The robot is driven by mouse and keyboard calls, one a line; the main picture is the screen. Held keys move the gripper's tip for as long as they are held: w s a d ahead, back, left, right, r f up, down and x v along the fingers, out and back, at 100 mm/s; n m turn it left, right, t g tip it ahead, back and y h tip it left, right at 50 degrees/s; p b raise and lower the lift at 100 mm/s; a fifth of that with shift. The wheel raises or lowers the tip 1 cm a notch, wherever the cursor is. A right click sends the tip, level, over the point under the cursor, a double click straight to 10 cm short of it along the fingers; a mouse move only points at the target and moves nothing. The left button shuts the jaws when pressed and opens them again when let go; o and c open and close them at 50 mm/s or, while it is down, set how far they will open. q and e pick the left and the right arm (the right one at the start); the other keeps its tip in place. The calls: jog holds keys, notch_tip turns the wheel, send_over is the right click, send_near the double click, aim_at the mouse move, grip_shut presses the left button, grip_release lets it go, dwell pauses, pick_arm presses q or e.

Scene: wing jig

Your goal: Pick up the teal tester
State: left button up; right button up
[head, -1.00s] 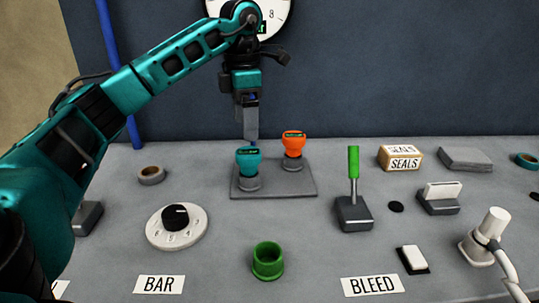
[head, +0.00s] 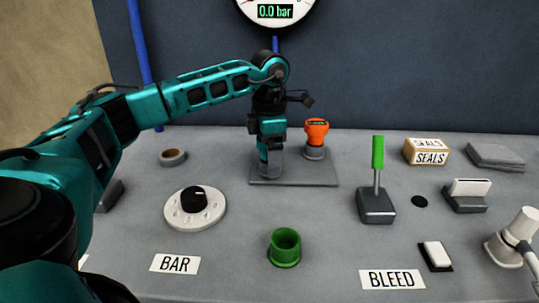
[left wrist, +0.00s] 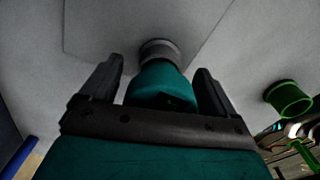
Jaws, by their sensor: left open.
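The teal tester (left wrist: 162,84) stands in a grey round socket on the grey base plate (head: 318,181). In the left wrist view it sits between the two fingers of my left gripper (left wrist: 160,85), which are open with a gap on each side of it. In the head view my left gripper (head: 269,165) has come down over the tester from above and hides it. My right gripper does not show.
An orange tester (head: 316,134) stands in a second socket just right of my gripper. A green cup (head: 285,248), a black-knobbed dial (head: 195,207) and a green-handled lever (head: 377,180) are nearby. A pressure gauge (head: 275,11) hangs behind.

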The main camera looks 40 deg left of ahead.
pick_arm(q)
jog(key=shift+f, duration=0.35)
jog(key=shift+c, duration=0.3)
jog(key=c, duration=1)
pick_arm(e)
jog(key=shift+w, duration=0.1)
pick_arm(q)
jog(key=shift+r, duration=0.1)
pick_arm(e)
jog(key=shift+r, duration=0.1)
pick_arm(q)
notch_tip(320, 180, up, 23)
jog(key=p, duration=0.8)
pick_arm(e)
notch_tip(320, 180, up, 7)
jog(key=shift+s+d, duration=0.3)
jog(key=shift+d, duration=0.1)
